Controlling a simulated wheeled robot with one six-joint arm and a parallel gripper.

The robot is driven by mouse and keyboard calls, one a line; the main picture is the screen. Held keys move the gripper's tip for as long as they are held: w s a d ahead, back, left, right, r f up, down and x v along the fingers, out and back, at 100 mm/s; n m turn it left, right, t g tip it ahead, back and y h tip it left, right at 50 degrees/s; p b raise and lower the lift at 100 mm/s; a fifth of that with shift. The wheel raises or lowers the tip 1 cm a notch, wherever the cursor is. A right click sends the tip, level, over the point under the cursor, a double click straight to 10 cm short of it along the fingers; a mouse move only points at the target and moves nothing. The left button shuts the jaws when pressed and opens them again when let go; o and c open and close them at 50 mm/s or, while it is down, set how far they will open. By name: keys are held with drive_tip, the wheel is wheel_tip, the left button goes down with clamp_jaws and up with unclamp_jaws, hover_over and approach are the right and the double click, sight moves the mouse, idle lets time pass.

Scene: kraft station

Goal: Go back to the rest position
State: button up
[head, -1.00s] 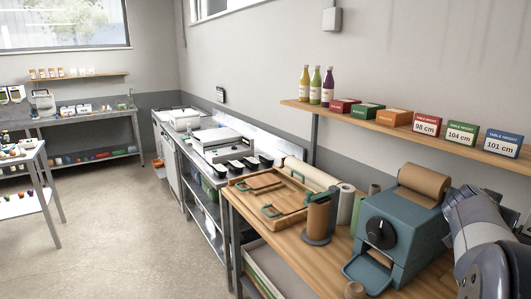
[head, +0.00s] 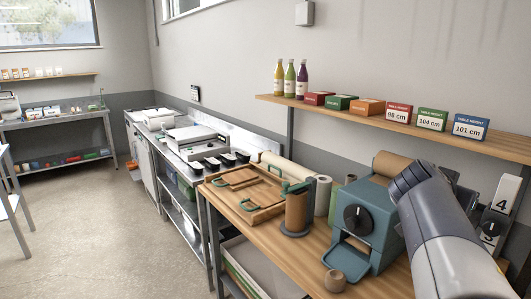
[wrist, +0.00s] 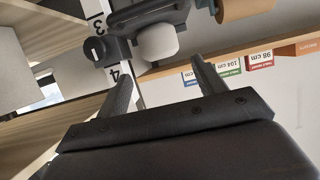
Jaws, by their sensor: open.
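My gripper (wrist: 162,66) shows in the wrist view with its two dark fingers spread apart and nothing between them. Beyond the fingers are a dark fixture with a pale rounded end (wrist: 157,43) and a numbered strip (wrist: 113,72) showing 3 and 4. In the head view my arm rises at the right, in front of the table and the blue-grey dispenser (head: 366,222). My gripper itself cannot be made out there.
A wall shelf (head: 385,122) carries bottles and height boxes. A numbered panel (head: 499,207) stands right of my arm.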

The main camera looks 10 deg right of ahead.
drive_tip(key=p+x, duration=0.2)
drive_tip(key=x, duration=1)
drive_tip(key=shift+f, duration=0.1)
drive_tip(key=shift+d+r+p, duration=0.1)
drive_tip(key=shift+r+p, duration=0.25)
drive_tip(key=shift+p, duration=0.1)
wheel_tip(320, 180, up, 9)
drive_tip(key=shift+r, duration=0.25)
drive_tip(key=w+a+f+n+t+y+p, duration=0.3)
drive_tip(key=w+a+f+n+t+y, duration=0.35)
drive_tip(key=w+a+f, duration=0.65)
drive_tip(key=a+f+n+y, duration=0.3)
drive_tip(key=a+f, duration=0.2)
drive_tip(key=a, duration=0.5)
drive_tip(key=a+f+n+y+p, duration=0.1)
drive_tip(key=a+f+n+y, duration=0.3)
drive_tip(key=a, duration=0.6)
drive_tip(key=shift+s+a+f, duration=0.15)
drive_tip(key=shift+s+f, duration=0.3)
drive_tip(key=shift+f, duration=0.65)
drive_tip(key=shift+n+t, duration=0.25)
